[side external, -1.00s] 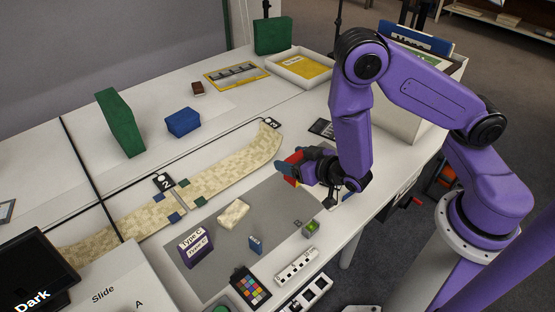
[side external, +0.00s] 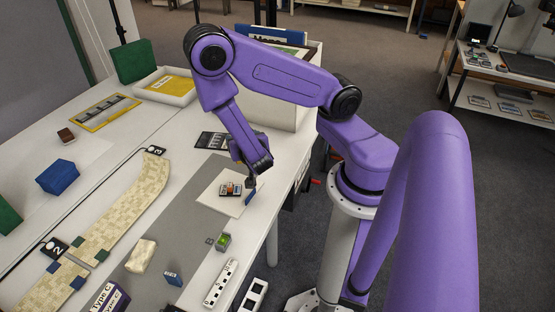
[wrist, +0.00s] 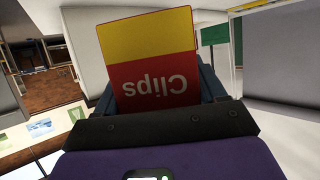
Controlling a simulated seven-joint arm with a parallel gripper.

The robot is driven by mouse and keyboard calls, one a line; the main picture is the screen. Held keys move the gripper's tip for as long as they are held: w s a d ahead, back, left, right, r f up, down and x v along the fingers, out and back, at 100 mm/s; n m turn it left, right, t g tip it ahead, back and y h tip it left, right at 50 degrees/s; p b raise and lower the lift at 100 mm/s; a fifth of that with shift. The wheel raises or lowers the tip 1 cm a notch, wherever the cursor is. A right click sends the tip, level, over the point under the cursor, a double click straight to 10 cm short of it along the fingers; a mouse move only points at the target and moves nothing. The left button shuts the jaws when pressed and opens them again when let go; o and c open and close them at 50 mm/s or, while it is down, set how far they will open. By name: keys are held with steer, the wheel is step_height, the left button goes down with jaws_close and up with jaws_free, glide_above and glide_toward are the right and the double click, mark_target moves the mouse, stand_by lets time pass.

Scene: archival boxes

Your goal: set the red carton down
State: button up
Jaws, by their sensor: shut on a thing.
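The red carton (wrist: 155,82) shows large in the wrist view. It is a red box with a yellow band and the word "Clips" upside down. My gripper (side external: 248,188) is shut on it, with a dark blue finger at either side of the carton in the wrist view. In the side view my gripper is low over the pale square pad (side external: 221,204) near the table's right edge.
A green-topped block (side external: 223,241) and a white strip (side external: 220,282) lie nearer the camera. A large white box (side external: 282,110) stands behind my arm.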

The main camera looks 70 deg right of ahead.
steer(key=s+d+m+g+h, duration=0.1)
steer(key=s+d+m+g, duration=0.3)
steer(key=s+m+g, duration=0.3)
steer(key=s+d+m+g+h, duration=0.1)
steer(key=s+d+m+g, duration=0.3)
steer(key=s+m+g, duration=0.3)
steer(key=shift+n, duration=0.7)
steer(key=w+d+f, duration=0.8)
steer(key=f, duration=0.1)
steer(key=shift+w+d, duration=0.15)
steer(key=shift+d, duration=0.1)
steer(key=shift+w+d+f, duration=0.2)
steer(key=shift+f, duration=1.8)
steer(key=o, duration=1.1)
steer(key=shift+f, duration=0.1)
steer(key=shift+c, duration=0.2)
